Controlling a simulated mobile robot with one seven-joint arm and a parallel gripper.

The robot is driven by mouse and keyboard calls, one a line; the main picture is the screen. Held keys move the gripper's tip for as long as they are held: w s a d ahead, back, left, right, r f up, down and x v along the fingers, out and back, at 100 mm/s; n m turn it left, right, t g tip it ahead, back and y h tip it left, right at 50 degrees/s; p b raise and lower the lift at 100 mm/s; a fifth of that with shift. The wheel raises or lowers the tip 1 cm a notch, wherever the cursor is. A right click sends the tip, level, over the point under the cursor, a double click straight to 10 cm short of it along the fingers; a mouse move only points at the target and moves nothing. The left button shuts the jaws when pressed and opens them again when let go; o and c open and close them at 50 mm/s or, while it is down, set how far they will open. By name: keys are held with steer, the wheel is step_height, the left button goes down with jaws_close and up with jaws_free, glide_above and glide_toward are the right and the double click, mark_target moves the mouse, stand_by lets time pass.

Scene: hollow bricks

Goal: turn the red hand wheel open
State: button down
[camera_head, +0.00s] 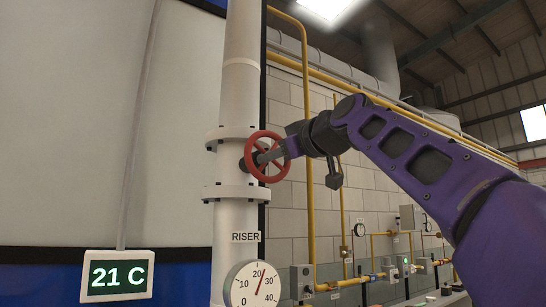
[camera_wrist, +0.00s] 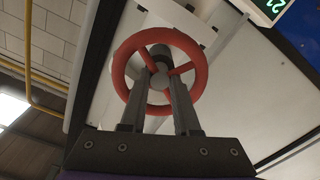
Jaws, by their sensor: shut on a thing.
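The red hand wheel (camera_head: 263,134) stands on the side of a white vertical pipe (camera_head: 238,100), between two flanges. It is a ring with spokes, and in the wrist view the wheel (camera_wrist: 202,68) fills the upper middle. My gripper (camera_head: 263,158) reaches it from the right. In the wrist view the two grey fingers of my gripper (camera_wrist: 159,72) go up into the ring, one on each side of the grey hub. They are shut on the wheel near its middle. The exact contact with hub or spokes is partly hidden by the fingers.
A round pressure gauge (camera_head: 256,285) sits low on the pipe, under a RISER label (camera_head: 245,237). A 21 C display (camera_head: 116,276) is at lower left. Yellow pipes (camera_head: 309,200) run along the block wall behind. The space before the wheel holds only my arm.

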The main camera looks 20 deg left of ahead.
stand_by(0.5)
steer(key=c, duration=0.7)
jaws_free()
steer(key=shift+o, duration=0.2)
steer(key=shift+d, duration=0.1)
